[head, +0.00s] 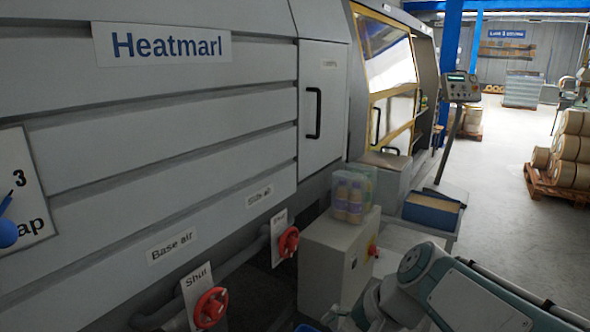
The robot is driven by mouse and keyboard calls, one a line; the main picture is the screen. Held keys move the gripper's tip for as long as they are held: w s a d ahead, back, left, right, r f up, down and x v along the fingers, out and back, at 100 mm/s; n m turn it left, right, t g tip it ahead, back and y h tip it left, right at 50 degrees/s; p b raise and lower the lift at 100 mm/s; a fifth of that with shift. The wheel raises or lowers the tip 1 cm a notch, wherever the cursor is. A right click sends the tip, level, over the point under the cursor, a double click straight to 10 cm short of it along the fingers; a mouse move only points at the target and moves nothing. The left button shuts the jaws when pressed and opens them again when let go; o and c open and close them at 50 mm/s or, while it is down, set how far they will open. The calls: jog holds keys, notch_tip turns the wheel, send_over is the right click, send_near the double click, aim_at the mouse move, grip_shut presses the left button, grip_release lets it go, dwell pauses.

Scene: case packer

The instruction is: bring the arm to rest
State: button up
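My arm (445,285) shows at the lower right in the head view, a white and teal-grey link folded low in front of the machine. Its gripper end is not clearly visible; the lower edge of the frame and the arm links hide it. I cannot see any fingertips or anything held.
A grey machine (180,130) with a red valve wheel (210,307) and a second red wheel (288,241) fills the left. A grey cabinet (325,265) carries bottles in a clear box (350,195). A blue bin (432,212) stands behind. Open floor (510,200) lies right, before palleted rolls (570,155).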

jog(key=s+d+n+t+h, duration=0.2)
jog(key=s+d+n+h, duration=0.4)
jog(key=s, duration=0.5)
jog(key=shift+s+d+f+t, duration=0.2)
jog(key=shift+d+t, duration=0.2)
jog(key=shift+d, duration=0.3)
jog(key=shift+w, duration=0.1)
